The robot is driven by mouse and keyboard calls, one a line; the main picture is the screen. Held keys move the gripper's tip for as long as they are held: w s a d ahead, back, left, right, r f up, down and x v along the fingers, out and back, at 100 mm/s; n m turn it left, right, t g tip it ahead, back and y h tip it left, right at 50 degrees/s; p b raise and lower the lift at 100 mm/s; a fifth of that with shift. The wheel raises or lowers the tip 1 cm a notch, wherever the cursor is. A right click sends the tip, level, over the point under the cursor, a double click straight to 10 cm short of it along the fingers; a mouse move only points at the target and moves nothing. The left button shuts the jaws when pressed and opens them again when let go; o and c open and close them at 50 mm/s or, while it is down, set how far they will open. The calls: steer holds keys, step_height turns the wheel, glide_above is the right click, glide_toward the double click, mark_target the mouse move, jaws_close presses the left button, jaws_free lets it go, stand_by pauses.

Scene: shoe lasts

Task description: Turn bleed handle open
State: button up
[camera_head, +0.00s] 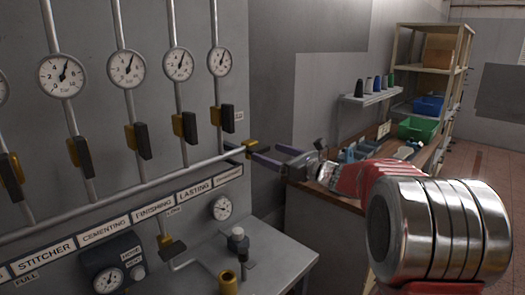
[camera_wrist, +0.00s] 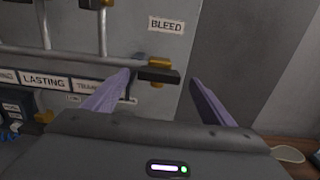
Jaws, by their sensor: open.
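The bleed valve's black handle (camera_wrist: 160,76) sticks out sideways at the right end of a horizontal pipe, below a white BLEED label (camera_wrist: 166,25). Its yellow valve body (camera_wrist: 158,62) is just behind it and also shows in the head view (camera_head: 250,146). In the head view I cannot make out the handle clearly among the fingertips. My gripper (camera_wrist: 160,79) has its two purple fingers apart, one to the left and one to the right of the handle. It also shows in the head view (camera_head: 266,151). I cannot tell whether either finger touches the handle.
The grey panel holds several gauges (camera_head: 127,69) and vertical pipes with black-handled yellow valves (camera_head: 138,140). The horizontal pipe (camera_head: 120,196) runs above a row of labels. A grey bench (camera_head: 285,262) juts out below. A workbench and shelf rack (camera_head: 433,70) stand at the right.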

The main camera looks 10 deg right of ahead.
mark_target(263, 151)
steer(key=x, duration=0.5)
steer(key=shift+c, duration=0.3)
